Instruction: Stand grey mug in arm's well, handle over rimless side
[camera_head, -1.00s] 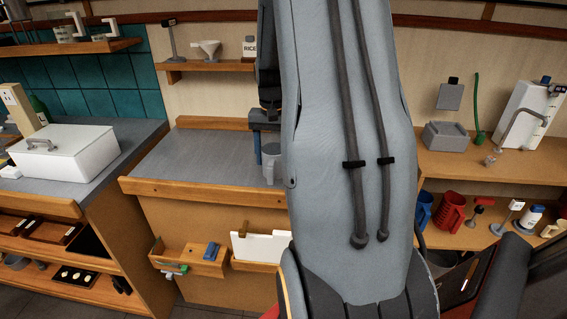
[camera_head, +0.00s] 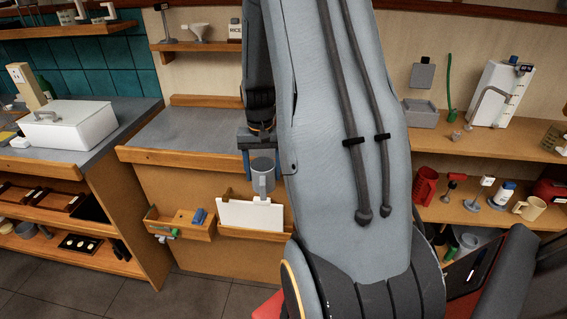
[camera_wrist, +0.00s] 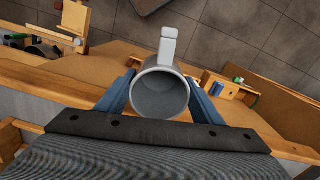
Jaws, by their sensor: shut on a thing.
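The grey mug (camera_head: 264,166) is held between the blue fingers of my gripper (camera_head: 261,160), in front of the wooden counter's front edge. Its handle faces the head camera and hangs over the mug's near side. In the wrist view the mug (camera_wrist: 160,95) shows its open mouth and empty inside, with the handle pointing to the top of the picture. The fingers close on its two sides. I cannot tell which part in these views is the arm's well or its rimless side.
The grey counter top (camera_head: 185,132) has a raised wooden front edge (camera_head: 190,158). Below hang a small wooden box (camera_head: 180,229) and a holder with a white board (camera_head: 250,215). Bare floor lies below.

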